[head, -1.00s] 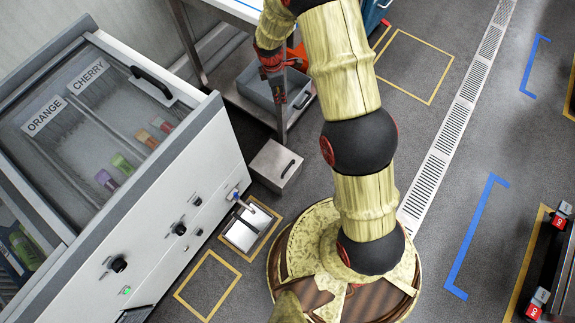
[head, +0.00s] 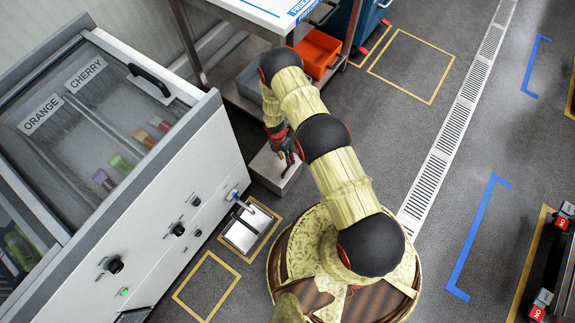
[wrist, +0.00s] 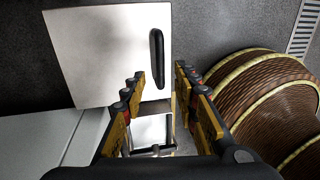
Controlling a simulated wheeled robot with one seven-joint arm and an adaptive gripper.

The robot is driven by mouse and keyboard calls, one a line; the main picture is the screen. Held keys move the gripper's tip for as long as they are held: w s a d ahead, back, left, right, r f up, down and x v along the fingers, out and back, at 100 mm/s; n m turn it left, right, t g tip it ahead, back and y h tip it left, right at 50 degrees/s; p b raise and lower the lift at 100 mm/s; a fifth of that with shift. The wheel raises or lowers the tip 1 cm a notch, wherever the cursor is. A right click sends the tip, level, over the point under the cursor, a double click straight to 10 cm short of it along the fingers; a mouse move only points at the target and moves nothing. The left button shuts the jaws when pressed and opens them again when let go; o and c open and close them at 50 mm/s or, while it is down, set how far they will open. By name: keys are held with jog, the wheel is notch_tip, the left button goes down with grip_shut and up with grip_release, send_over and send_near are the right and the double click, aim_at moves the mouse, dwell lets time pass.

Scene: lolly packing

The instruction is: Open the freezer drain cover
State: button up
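A pale metal box (head: 262,170) with a black handle stands on the floor beside the freezer's right end; I take it to be the drain cover. In the wrist view its flat pale top (wrist: 105,50) fills the upper left, with the black handle (wrist: 156,58) upright near its right edge. My gripper (head: 288,148) is above the box in the head view and partly hides it. In the wrist view my gripper (wrist: 161,73) is open and empty, its fingers apart just below the handle. I cannot tell the height between them.
The white freezer (head: 185,150) with a glass lid stands at left, with knobs and a blue-handled valve (head: 234,194) on its front. A metal tray (head: 240,236) lies in a yellow floor square below the valve. An orange bin (head: 318,52) is under the steel table.

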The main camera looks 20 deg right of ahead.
jog(key=f, duration=0.2)
jog(key=f+b, duration=0.1)
jog(key=f, duration=0.1)
jog(key=s+f+b, duration=0.1)
jog(key=f, duration=0.1)
jog(key=shift+d+f, duration=0.3)
jog(key=shift+d, duration=0.1)
jog(key=shift+c, duration=0.8)
grip_shut()
